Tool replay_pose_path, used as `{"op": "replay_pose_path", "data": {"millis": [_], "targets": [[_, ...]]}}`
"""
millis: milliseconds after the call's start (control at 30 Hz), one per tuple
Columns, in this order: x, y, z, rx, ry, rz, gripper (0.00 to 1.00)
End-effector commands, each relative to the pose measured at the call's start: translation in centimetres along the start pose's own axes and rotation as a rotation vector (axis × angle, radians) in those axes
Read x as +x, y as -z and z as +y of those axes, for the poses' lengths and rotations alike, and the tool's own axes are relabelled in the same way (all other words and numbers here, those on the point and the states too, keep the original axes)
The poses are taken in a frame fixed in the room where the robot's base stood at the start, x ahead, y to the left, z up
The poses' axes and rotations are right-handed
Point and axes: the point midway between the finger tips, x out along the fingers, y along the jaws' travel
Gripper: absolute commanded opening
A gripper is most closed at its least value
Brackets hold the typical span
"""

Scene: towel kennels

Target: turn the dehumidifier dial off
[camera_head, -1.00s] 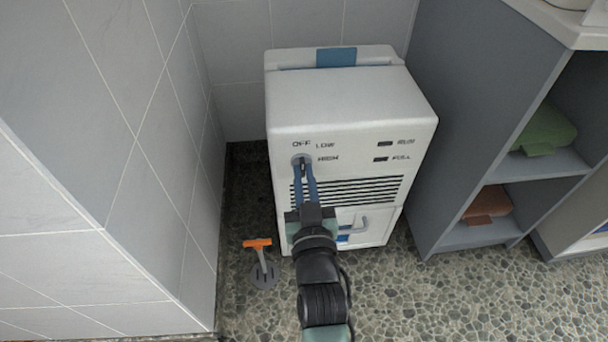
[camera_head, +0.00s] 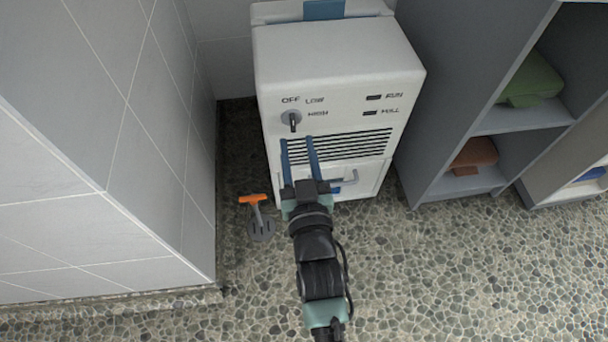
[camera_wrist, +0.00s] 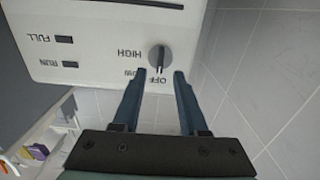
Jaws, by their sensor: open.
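The white dehumidifier (camera_head: 335,65) stands against the tiled wall. Its small grey dial (camera_head: 291,120) is on the upper left of the front, beside the OFF, LOW and HIGH labels. In the wrist view the dial (camera_wrist: 160,57) appears upside down, and its dark ridge runs up and down, in line with the OFF label. My gripper (camera_head: 297,139) is open and empty, with its two blue fingers just below the dial and apart from it in the head view. In the wrist view the fingertips (camera_wrist: 160,72) lie either side of the OFF label.
A grey shelf unit (camera_head: 455,100) with a green towel (camera_head: 532,80) and a rust-coloured towel (camera_head: 474,155) stands close on the right. Pebble floor in front is clear.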

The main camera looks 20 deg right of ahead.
Motion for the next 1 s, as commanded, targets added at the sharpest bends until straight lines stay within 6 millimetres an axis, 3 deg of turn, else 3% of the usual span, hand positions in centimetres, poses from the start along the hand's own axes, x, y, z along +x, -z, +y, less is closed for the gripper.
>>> {"op": "replay_pose_path", "data": {"millis": [200, 433, 633, 1000], "targets": [[-4.6, 0.4, 0.0, 0.000, -0.001, -0.006, 0.42], [-7.9, 0.2, 0.0, 0.000, 0.001, -0.004, 0.42], [-8.9, 0.1, 0.0, 0.000, 0.000, -0.001, 0.42], [-8.9, 0.0, 0.0, 0.000, 0.000, 0.000, 0.42]]}}
